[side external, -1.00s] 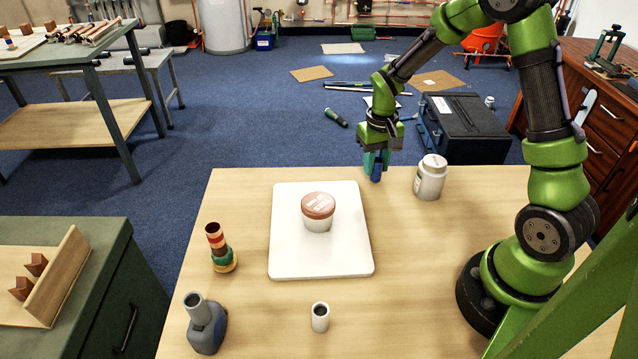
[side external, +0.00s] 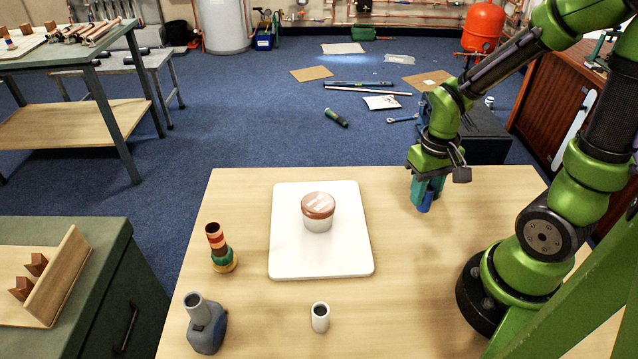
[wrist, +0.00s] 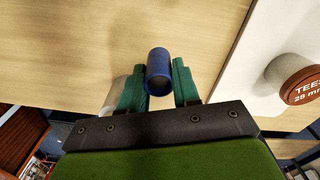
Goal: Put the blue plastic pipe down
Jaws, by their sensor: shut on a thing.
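The blue plastic pipe (side external: 425,200) is held upright between the teal fingers of my gripper (side external: 427,188), over the right part of the wooden table. In the wrist view the blue pipe (wrist: 158,70) sits between the two fingers of my gripper (wrist: 158,85), and its round end shows. In the side view its lower end is close to the tabletop; I cannot tell whether it touches.
A white board (side external: 290,255) with a brown-lidded tub (side external: 318,212) on it lies left of my gripper. A striped stack of rings (side external: 219,248), a blue-grey tool (side external: 204,325) and a small white pipe piece (side external: 320,317) stand nearer. The tabletop (side external: 420,270) in front of my gripper is clear.

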